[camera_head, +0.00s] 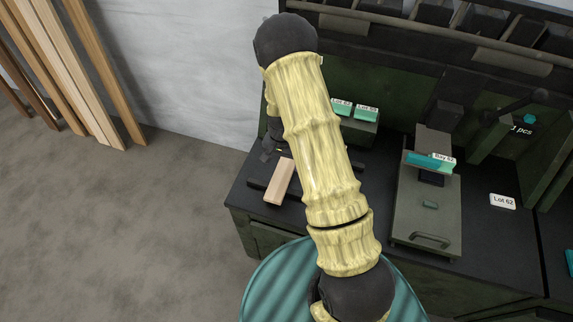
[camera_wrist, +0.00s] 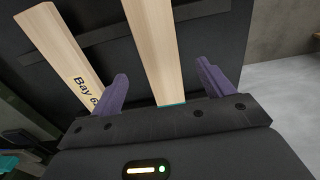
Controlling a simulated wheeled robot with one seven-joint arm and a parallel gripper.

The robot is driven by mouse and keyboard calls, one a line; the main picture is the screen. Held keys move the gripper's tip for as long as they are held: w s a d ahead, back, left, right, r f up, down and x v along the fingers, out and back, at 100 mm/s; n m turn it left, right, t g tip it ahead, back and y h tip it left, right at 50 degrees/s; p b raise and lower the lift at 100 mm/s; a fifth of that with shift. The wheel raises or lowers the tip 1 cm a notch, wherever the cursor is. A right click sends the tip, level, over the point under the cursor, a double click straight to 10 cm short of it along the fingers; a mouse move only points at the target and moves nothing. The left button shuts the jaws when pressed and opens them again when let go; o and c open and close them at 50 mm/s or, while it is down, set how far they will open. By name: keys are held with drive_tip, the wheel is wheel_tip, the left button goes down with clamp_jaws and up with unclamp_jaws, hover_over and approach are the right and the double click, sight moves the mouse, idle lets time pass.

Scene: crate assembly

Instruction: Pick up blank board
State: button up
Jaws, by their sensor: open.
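In the wrist view, a pale wooden board with no visible marking (camera_wrist: 165,50) runs between the two purple fingers of my gripper (camera_wrist: 162,75). The fingers are open, with a gap on both sides of the board. A second pale board (camera_wrist: 68,58) lies to the left, outside the fingers, and bears the text "Bay 6" with its last part cut off by the left finger. In the head view, one board (camera_head: 279,182) shows on the dark bench, left of my arm; I cannot tell which of the two it is. My gripper there is mostly hidden behind my arm.
A grey case with a handle (camera_head: 425,215) stands right of my arm, with a teal piece labelled Bay (camera_head: 428,161) above it. Teal-labelled bins (camera_head: 355,112) stand behind my arm. A Lot 62 label (camera_head: 503,201) lies on the right. Tall planks (camera_head: 75,75) lean on the wall.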

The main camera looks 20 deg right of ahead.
sight(282, 175)
drive_tip(key=shift+f, duration=0.3)
drive_tip(key=shift+s+a+f+p, duration=0.15)
drive_tip(key=shift+f+p, duration=0.2)
drive_tip(key=shift+f, duration=0.95)
drive_tip(key=shift+s+d+f+p, duration=0.1)
drive_tip(key=shift+f+p, duration=0.25)
drive_tip(key=shift+f, duration=0.95)
drive_tip(key=c, duration=1.1)
